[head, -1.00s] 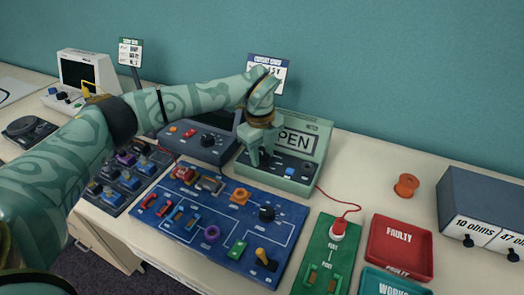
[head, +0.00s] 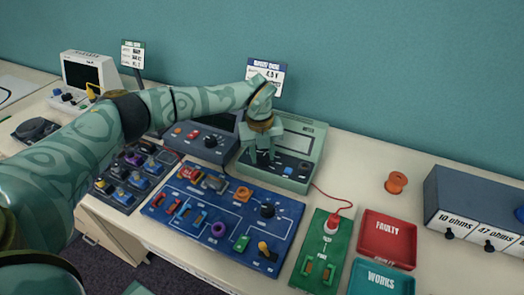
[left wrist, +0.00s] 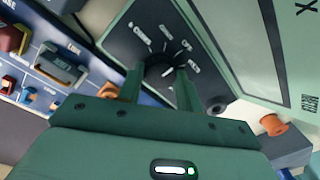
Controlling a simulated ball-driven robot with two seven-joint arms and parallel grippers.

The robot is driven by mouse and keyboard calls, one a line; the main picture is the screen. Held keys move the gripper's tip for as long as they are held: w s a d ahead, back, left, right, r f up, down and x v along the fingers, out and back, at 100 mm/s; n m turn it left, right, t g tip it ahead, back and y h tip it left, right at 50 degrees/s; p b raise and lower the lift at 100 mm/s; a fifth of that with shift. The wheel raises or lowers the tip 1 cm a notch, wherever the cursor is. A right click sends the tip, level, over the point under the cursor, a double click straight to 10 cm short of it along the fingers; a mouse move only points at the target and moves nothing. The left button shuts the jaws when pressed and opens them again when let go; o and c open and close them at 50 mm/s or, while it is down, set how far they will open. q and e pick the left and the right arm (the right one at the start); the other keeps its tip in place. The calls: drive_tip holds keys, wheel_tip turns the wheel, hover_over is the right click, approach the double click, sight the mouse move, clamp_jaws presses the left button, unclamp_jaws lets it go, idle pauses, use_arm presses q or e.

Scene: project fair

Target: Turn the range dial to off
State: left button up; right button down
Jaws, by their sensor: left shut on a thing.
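The green meter (head: 299,178) stands at the back of the bench, and its screen (head: 291,143) is blank. My left gripper (head: 262,157) reaches down over the left part of its dark control panel. The left wrist view shows the black range dial (left wrist: 160,68) between the two green fingers, which are shut on it. Printed marks ring the dial, with OFF at its right. The gripper covers part of the dial, and I cannot clearly tell where its pointer stands. My right gripper is not in view.
A blue circuit board (head: 207,237) lies in front of the meter. A red lead runs to a green board (head: 305,255). The red FAULTY tray (head: 388,252), teal WORKS tray (head: 361,276), orange spool (head: 396,182) and resistor box (head: 470,187) are to the right.

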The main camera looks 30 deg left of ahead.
sight(259, 157)
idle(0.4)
use_arm(q)
drive_tip(key=o, duration=1)
drive_tip(key=shift+r, duration=0.1)
wheel_tip(259, 157, up, 16)
drive_tip(key=p, duration=0.3)
drive_tip(key=shift+s+a, duration=0.25)
drive_tip(key=shift+a, duration=0.1)
